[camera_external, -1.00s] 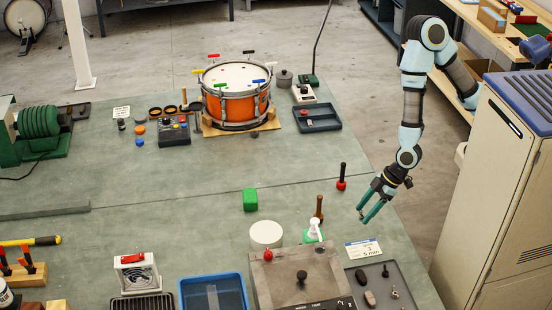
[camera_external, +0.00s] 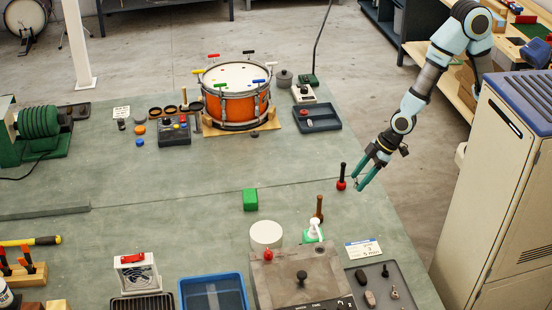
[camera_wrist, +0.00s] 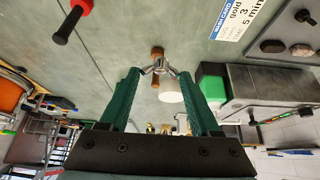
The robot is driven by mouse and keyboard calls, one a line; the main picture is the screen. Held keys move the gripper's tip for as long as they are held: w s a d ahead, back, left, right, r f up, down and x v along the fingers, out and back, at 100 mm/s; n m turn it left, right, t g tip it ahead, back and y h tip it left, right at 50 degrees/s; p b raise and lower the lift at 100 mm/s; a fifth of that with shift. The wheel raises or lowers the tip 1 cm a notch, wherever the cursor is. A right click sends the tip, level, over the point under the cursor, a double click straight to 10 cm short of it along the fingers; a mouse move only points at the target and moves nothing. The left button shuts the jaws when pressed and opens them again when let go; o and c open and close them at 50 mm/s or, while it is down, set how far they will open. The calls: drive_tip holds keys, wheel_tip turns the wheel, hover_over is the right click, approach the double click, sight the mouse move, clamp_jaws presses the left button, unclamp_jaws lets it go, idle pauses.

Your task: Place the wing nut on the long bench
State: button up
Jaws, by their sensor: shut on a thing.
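The small silvery wing nut (camera_wrist: 160,68) is between my fingertips in the wrist view, its two wings spread sideways. My gripper (camera_wrist: 157,74) is shut on it. In the external view my gripper (camera_external: 360,186) hangs over the right edge of the long green-topped bench (camera_external: 150,185), pointing down and left. The wing nut is too small to make out there. How high it is above the bench is hard to tell.
A red-and-black upright tool (camera_external: 341,178) stands just left of my gripper. A brown wooden handle (camera_external: 319,208), a white cylinder (camera_external: 266,234) and a label card (camera_external: 363,249) are nearer the front. A grey cabinet (camera_external: 500,190) stands at right. The bench middle is mostly clear.

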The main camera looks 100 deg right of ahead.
drive_tip(key=w+d+m+h+b, duration=0.1)
drive_tip(key=w+d+m, duration=0.15)
drive_tip(key=d, duration=1.15)
drive_tip(key=w+d+m+h, duration=0.1)
drive_tip(key=d+m+h, duration=0.15)
drive_tip(key=d, duration=1.25)
drive_tip(key=s+d+m+g, duration=0.1)
drive_tip(key=s+d, duration=0.3)
drive_tip(key=d, duration=0.4)
drive_tip(key=s+d+m, duration=0.1)
drive_tip(key=s+d, duration=0.3)
drive_tip(key=d, duration=0.4)
drive_tip(key=s+d+m+g, duration=0.1)
drive_tip(key=s+d+m, duration=0.1)
drive_tip(key=s+d, duration=0.35)
drive_tip(key=shift+h, duration=0.25)
drive_tip(key=shift+w+d+f+b, duration=0.35)
drive_tip(key=shift+f+b, duration=0.45)
drive_tip(key=shift+f, duration=1.2)
drive_tip(key=shift+w+d+f+b, duration=0.1)
drive_tip(key=shift+w+f+b, duration=0.55)
drive_tip(key=shift+f, duration=1.35)
drive_tip(key=shift+w+d+f+b, duration=0.25)
drive_tip(key=shift+f+b, duration=0.75)
drive_tip(key=shift+f, duration=1)
drive_tip(key=shift+f+b, duration=0.35)
drive_tip(key=shift+b, duration=0.05)
drive_tip(key=o, duration=1.5)
drive_tip(key=shift+s, duration=0.1)
